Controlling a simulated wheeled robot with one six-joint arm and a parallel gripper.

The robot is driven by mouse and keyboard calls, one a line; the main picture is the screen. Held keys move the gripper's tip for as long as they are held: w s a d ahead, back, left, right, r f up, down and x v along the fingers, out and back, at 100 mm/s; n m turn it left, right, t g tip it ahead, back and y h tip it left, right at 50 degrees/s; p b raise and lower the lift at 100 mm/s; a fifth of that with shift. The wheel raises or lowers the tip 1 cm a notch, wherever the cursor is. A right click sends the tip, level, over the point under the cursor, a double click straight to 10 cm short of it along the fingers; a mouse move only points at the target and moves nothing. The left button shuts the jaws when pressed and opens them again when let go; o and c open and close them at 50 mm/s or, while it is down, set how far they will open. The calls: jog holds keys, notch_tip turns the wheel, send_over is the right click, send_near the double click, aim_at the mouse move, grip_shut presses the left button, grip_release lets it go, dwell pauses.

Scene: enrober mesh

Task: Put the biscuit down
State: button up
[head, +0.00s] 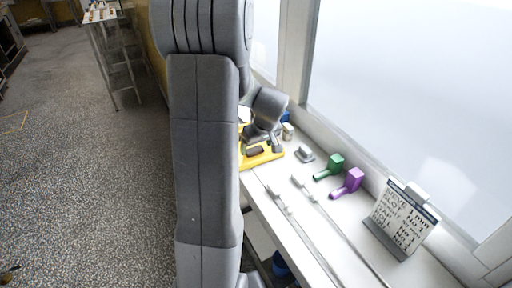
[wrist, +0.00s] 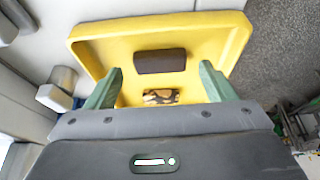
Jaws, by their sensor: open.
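A yellow tray (wrist: 88,46) fills the upper middle of the wrist view; it also shows beside my arm in the head view (head: 274,156). A plain dark brown rectangular biscuit (wrist: 160,61) lies on its floor. A second small piece (wrist: 160,97), patterned dark and pale, shows nearer my gripper; its lower edge is close to the gripper body. My gripper (wrist: 160,86) is open, its two green fingers wide apart over the tray on either side of the patterned piece, touching neither piece. In the head view my arm hides part of the tray.
On the white counter (head: 325,240) stand a green scoop-like thing (head: 332,166), a purple one (head: 349,182), a small grey block (head: 304,154) and a lettered sign (head: 402,220). Long thin tools (head: 290,208) lie along it.

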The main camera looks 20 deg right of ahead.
jog(key=v, duration=1)
jog(key=shift+s, duration=0.1)
jog(key=x, duration=1.2)
jog(key=shift+f+b, duration=0.35)
jog(key=shift+f, duration=0.05)
notch_tip(320, 180, up, 3)
jog(key=shift+f+p, duration=0.2)
jog(key=shift+p, duration=0.15)
jog(key=shift+r, duration=0.4)
